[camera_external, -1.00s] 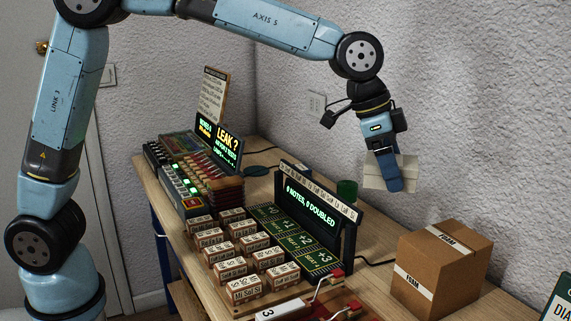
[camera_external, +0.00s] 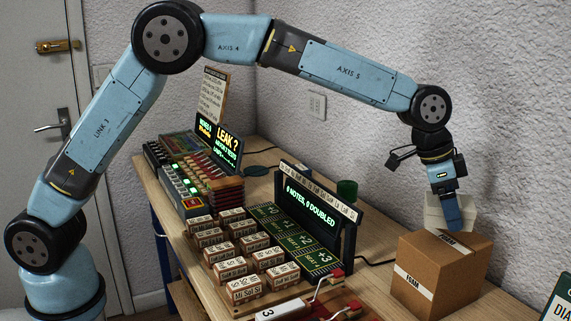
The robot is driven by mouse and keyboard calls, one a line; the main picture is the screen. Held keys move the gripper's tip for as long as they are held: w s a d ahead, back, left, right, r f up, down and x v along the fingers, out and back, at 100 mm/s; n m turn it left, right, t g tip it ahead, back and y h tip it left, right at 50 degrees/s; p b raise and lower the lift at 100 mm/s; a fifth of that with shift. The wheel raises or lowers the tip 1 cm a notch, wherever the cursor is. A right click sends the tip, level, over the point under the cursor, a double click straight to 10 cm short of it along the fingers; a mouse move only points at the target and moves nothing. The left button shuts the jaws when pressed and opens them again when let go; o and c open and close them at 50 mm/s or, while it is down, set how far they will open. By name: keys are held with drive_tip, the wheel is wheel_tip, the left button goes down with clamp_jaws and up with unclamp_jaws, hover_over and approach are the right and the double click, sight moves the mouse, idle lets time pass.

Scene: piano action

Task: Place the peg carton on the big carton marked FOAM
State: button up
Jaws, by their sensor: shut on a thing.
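The peg carton (camera_external: 435,214) is a small pale box held in my gripper (camera_external: 450,222). My gripper points down and is shut on it, with one blue finger covering part of its near face. The big carton marked FOAM (camera_external: 428,285) is a brown box with white labelled tape, standing on the bench at the right. The peg carton is at the rear part of the big carton's top. Its lower edge looks very close to that top; I cannot tell whether they touch.
Small labelled blocks (camera_external: 233,266) stand in rows on the wooden bench, left of a lit display (camera_external: 308,212). The textured wall (camera_external: 520,120) is close behind the big carton. A dark sign (camera_external: 561,300) is at the right edge.

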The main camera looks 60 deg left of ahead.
sight(449, 240)
drive_tip(key=shift+w+d+f, duration=0.1)
drive_tip(key=shift+w+f, duration=0.15)
drive_tip(key=shift+f, duration=0.05)
drive_tip(key=shift+w+d+f, duration=0.1)
drive_tip(key=shift+w+f, duration=0.05)
drive_tip(key=shift+f, duration=0.8)
drive_tip(key=shift+w+d+f, duration=0.1)
drive_tip(key=shift+f, duration=0.8)
drive_tip(key=shift+f, duration=0.1)
drive_tip(key=o, duration=1)
